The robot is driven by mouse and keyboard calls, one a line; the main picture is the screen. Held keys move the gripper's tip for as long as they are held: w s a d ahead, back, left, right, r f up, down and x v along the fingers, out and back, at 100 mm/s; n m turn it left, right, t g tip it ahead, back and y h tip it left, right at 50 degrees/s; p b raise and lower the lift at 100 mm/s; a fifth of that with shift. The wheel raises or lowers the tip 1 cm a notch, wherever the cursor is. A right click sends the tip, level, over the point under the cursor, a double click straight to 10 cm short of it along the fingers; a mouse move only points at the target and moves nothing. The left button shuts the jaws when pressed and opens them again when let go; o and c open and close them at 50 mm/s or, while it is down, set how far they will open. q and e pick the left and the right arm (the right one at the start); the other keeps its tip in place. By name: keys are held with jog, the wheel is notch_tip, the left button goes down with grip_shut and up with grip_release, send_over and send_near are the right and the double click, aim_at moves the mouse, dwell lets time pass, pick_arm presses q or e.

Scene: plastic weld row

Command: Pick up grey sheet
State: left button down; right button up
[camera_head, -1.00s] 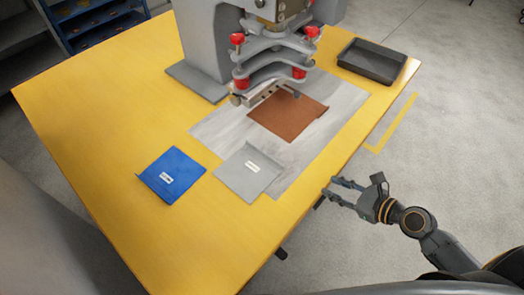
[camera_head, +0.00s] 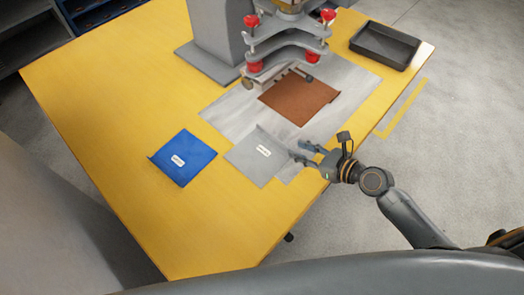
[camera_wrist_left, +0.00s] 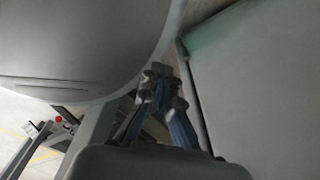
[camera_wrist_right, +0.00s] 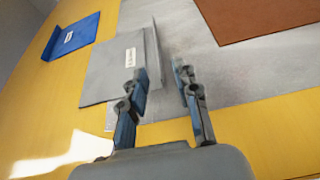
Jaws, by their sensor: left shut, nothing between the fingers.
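The grey sheet (camera_head: 258,157) lies on the yellow table, partly over the edge of a pale grey plate, with a white label and a raised edge. It also shows in the right wrist view (camera_wrist_right: 112,72). My right gripper (camera_head: 297,151) is open and empty, with its fingers at the right side of the sheet. In the right wrist view my right gripper (camera_wrist_right: 158,75) has its left finger close to the sheet's raised edge; I cannot tell whether they touch. My left gripper (camera_wrist_left: 160,75) is shut and empty, away from the table objects; it shows only in the left wrist view.
A blue sheet (camera_head: 182,158) lies left of the grey one. A brown sheet (camera_head: 299,97) lies on the pale plate (camera_head: 235,108) under the press (camera_head: 285,45). A dark tray (camera_head: 385,45) stands at the table's back right. The table's front left (camera_head: 190,220) is clear.

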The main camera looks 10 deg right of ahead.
aim_at(288, 146)
jog(key=x, duration=0.4)
jog(key=shift+w+a, duration=0.1)
grip_shut()
